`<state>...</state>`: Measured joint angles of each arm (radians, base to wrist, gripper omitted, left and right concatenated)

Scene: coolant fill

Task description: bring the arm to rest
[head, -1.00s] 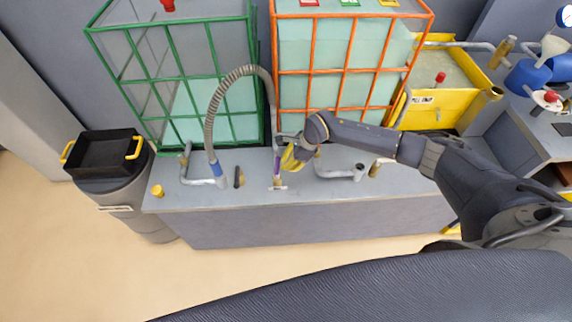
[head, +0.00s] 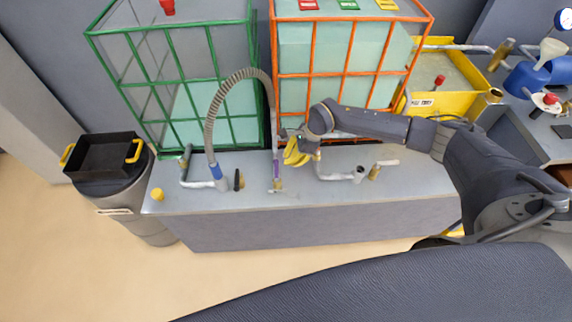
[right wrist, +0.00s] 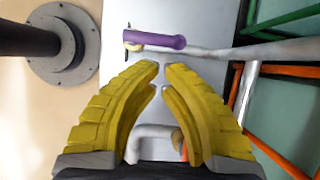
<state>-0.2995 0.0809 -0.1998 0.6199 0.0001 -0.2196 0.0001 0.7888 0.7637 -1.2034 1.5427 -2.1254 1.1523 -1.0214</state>
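My right gripper (head: 292,152) has yellow fingers and hovers above the grey counter (head: 410,180), in front of the orange-framed tank. In the right wrist view my right gripper (right wrist: 161,70) has a narrow gap between its fingertips and nothing in it. The purple grip (head: 277,170) of the flexible grey hose (head: 225,88) stands at the counter, just left of the fingers in the head view. In the right wrist view the purple grip (right wrist: 155,40) lies beyond the fingertips, apart from them. My left gripper is not in view.
The green-framed tank (head: 184,80) and orange-framed tank (head: 345,73) stand behind the counter. A yellow bin (head: 440,95) is right; a black tray (head: 104,155) tops a drum left. The front floor is clear.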

